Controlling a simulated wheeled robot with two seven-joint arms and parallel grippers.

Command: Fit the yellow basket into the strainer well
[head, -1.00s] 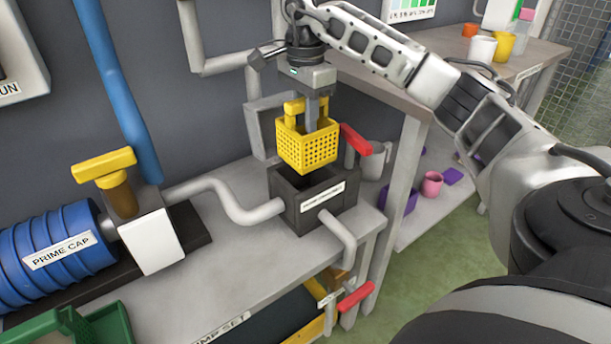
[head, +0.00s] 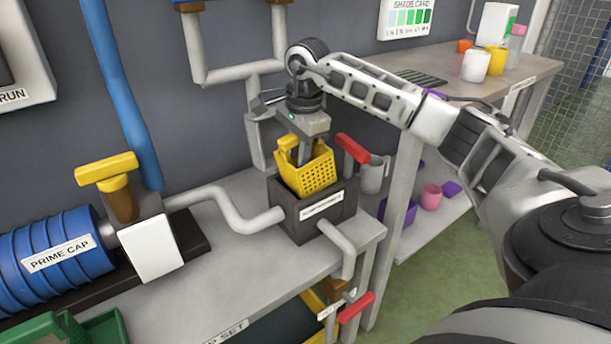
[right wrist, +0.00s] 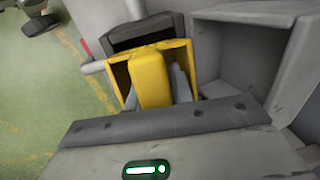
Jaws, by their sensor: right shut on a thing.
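The yellow basket (head: 318,176), with perforated sides, is at the mouth of the dark strainer well (head: 302,224) in the head view. It looks tilted relative to the well, and its lower end is at or just inside the opening. How deep it sits is hard to tell. My right gripper (head: 304,150) is above the well, shut on the basket's upright yellow handle. In the right wrist view, the fingers (right wrist: 156,88) flank the handle inside the basket (right wrist: 120,75), and the dark well (right wrist: 145,32) shows beyond it. My left gripper is not in view.
A red-handled valve (head: 352,148) stands close to the well's right side, and another red handle (head: 356,307) is below. A grey pipe (head: 230,218) meets the well from the left. A blue cylinder (head: 55,255) lies at left. A grey jug (head: 373,175) is behind right.

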